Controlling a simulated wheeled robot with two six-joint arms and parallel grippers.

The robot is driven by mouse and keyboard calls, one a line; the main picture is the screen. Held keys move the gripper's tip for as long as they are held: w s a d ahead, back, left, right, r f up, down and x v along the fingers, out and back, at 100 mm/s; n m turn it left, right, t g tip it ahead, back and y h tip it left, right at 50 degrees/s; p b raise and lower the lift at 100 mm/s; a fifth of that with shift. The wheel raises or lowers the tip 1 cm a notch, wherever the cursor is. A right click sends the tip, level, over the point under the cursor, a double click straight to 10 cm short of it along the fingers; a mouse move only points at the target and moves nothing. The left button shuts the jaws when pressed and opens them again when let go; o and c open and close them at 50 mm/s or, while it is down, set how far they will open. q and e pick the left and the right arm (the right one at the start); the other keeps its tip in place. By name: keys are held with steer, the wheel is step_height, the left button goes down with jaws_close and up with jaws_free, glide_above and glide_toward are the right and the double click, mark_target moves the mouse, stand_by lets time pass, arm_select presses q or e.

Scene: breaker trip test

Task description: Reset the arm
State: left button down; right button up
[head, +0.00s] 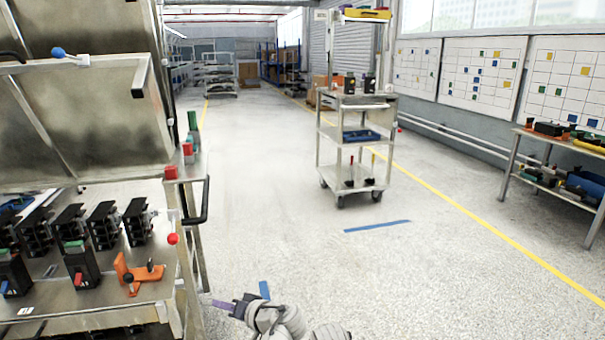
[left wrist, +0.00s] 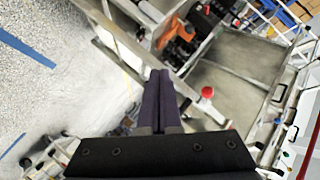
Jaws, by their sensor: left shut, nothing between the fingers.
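My left gripper (head: 222,304) is low in the head view, just right of the steel bench's front corner. Its dark purple fingers point left toward the bench and are together with nothing between them. In the left wrist view the two fingers (left wrist: 160,76) lie side by side, shut and empty, with the floor and bench beyond them. My grey left arm comes in at the bottom edge of the head view. My right gripper is not in view.
The steel bench (head: 100,306) at left holds black breakers (head: 82,266), an orange clamp (head: 137,273) and a red knob (head: 173,239). A wheeled cart (head: 355,142) stands farther back. A side table (head: 560,140) is at right. The floor between is clear.

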arm_select(q)
steer(key=s+d+f+m+g+h, duration=0.7)
steer(key=s+d+f+h, duration=0.5)
steer(key=s+d, duration=0.4)
step_height(320, 180, up, 30)
steer(key=n+y+p, duration=0.1)
steer(key=p, duration=3.1)
steer(key=shift+r+g+p, duration=0.2)
steer(key=shift+g+p, duration=0.1)
steer(key=shift+p, duration=0.05)
